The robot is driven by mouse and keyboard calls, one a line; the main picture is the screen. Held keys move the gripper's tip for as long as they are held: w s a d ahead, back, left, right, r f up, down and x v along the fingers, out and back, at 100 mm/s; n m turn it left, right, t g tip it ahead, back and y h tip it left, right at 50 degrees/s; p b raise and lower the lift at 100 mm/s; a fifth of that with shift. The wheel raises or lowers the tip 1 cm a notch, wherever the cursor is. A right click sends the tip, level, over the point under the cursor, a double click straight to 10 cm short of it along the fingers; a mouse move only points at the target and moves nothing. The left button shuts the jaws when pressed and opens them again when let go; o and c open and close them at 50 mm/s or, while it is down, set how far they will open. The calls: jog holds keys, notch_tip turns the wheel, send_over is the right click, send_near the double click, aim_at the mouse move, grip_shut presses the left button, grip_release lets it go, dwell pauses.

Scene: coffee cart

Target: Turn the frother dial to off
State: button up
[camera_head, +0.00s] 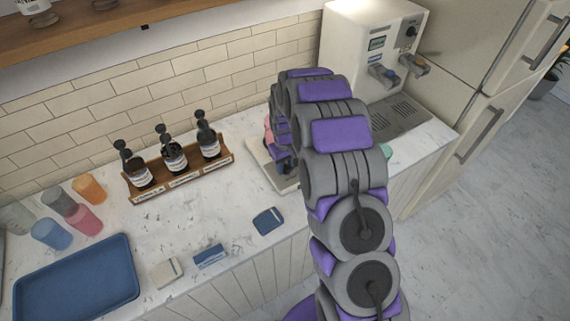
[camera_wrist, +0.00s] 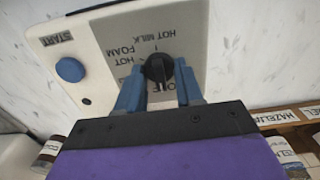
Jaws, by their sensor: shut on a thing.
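The frother's cream panel (camera_wrist: 110,45) fills the upper middle of the wrist view, with its lettering upside down. A black dial (camera_wrist: 158,66) sits on it, near printed words reading HOT MILK, HOT FOAM and a partly covered label. My gripper (camera_wrist: 158,83) has its two blue fingers on either side of the dial, shut on it. I cannot tell clearly which setting the dial points to. A round blue button (camera_wrist: 70,69) beside the word START is left of the dial. In the head view the frother (camera_head: 262,158) is mostly hidden behind my arm; its pale base shows.
A wooden rack with syrup bottles (camera_head: 180,182) stands left of the frother. A white coffee machine (camera_head: 360,40) is at the back right. Cups, a blue tray (camera_head: 75,285) and small boxes are on the left. A dark blue item (camera_head: 268,221) lies in front.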

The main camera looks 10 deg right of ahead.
aim_at(285, 165)
jog(key=o, duration=1)
jog(key=shift+o, duration=0.2)
notch_tip(285, 165, up, 17)
jog(key=p, duration=0.1)
jog(key=shift+r, duration=0.1)
